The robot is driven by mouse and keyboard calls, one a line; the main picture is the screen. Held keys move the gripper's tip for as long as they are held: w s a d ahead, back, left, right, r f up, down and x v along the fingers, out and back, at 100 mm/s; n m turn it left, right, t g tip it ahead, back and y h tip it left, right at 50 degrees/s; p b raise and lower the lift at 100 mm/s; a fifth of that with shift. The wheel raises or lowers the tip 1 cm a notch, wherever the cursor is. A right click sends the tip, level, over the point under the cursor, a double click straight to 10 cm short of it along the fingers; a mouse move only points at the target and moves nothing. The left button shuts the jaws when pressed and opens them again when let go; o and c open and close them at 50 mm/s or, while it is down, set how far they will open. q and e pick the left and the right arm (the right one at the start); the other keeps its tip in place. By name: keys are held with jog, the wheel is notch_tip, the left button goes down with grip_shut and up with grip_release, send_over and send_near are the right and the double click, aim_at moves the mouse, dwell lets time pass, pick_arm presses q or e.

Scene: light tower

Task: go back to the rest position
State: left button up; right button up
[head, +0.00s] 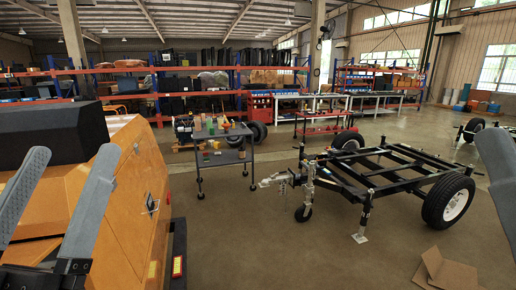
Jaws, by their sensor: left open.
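My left gripper (74,152) is at the left of the head view, with its two grey fingers pointing up and spread wide apart. It is open, and nothing shows between the fingers. It appears in front of an orange machine body (125,170); whether it touches it I cannot tell. Of my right gripper (497,170), only one grey finger shows at the right edge. The rest of it is out of frame, so its opening is hidden.
A grey cart (222,163) with small items stands mid-left. A black trailer frame (385,172) with wheels stands at the right. Cardboard (445,272) lies at the lower right. Loaded shelves (200,92) line the back. The central foreground floor is clear.

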pick_arm(q)
jog(key=s+d+r+m+t+h, duration=0.1)
jog(key=s+r+t, duration=0.1)
jog(key=s+r, duration=0.25)
notch_tip(320, 180, up, 37)
jog(key=h+p, duration=0.1)
jog(key=p, duration=3.7)
notch_tip(320, 180, down, 61)
jog(key=b, duration=6)
jog(key=shift+m+g+b, duration=0.35)
jog(key=shift+m+g, duration=0.05)
jog(key=shift+s+d, duration=0.1)
